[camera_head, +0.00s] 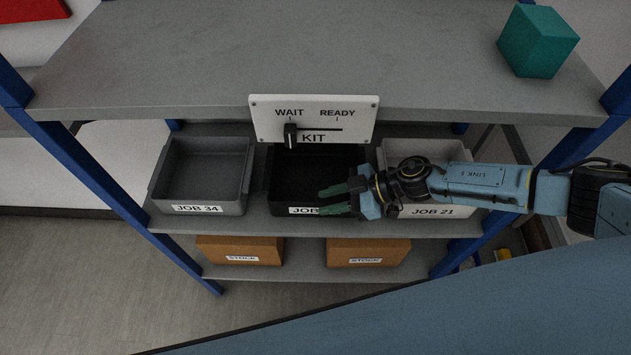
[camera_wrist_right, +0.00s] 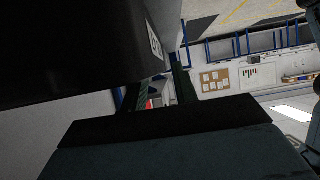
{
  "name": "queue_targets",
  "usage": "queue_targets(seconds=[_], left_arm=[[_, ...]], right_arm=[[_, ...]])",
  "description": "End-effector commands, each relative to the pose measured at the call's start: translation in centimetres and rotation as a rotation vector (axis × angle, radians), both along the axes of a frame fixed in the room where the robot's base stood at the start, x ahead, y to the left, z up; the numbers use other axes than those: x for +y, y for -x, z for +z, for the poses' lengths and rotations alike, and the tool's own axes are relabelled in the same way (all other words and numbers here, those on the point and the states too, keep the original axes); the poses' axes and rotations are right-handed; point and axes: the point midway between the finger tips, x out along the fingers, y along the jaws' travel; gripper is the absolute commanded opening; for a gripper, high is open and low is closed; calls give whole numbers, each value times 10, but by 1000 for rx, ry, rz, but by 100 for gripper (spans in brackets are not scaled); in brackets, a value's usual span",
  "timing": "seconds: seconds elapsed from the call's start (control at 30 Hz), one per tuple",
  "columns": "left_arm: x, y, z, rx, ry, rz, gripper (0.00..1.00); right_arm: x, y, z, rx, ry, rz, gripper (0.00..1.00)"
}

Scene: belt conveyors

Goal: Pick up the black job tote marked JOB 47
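A black tote (camera_head: 315,165) stands on the middle shelf, between two grey totes. Its front label (camera_head: 302,210) reads "JOB"; the number is hidden behind my right gripper (camera_head: 332,200). That gripper reaches in from the right, its two green fingers apart at the front of the black tote. In the right wrist view, a large dark tote wall (camera_wrist_right: 70,45) with a white label fills the upper left. The right gripper (camera_wrist_right: 158,85) there shows a gap between its fingers, with background visible through it. I cannot tell whether a finger touches the tote. My left gripper is not in view.
A grey tote marked JOB 34 (camera_head: 205,175) stands left, and a lighter one marked JOB 21 (camera_head: 432,212) right, partly behind my arm. A WAIT/READY slider sign (camera_head: 350,108) hangs above the black tote. Stock boxes (camera_head: 240,247) sit below; a teal cube (camera_head: 535,42) is on top.

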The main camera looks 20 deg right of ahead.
Motion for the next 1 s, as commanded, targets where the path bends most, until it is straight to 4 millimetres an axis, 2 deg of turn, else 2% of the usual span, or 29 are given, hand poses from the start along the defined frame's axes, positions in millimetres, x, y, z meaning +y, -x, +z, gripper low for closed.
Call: queue_targets(seconds=[0.03, 0.13, 0.4, 0.6, 0.63, 1.0], left_arm=[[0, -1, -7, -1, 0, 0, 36], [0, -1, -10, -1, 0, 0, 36], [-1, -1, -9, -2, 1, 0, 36], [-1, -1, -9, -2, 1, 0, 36], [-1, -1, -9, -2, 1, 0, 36], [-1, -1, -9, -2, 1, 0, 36]], right_arm=[[7, -2, -6, -1, -2, 3, 29], [13, -4, -9, 0, -1, 0, 29], [14, -4, -7, 0, 0, 0, 28], [14, -4, -8, 0, -1, 0, 2], [14, -4, -8, 0, -1, 0, 0], [14, -4, -8, 0, 0, 0, 0]])
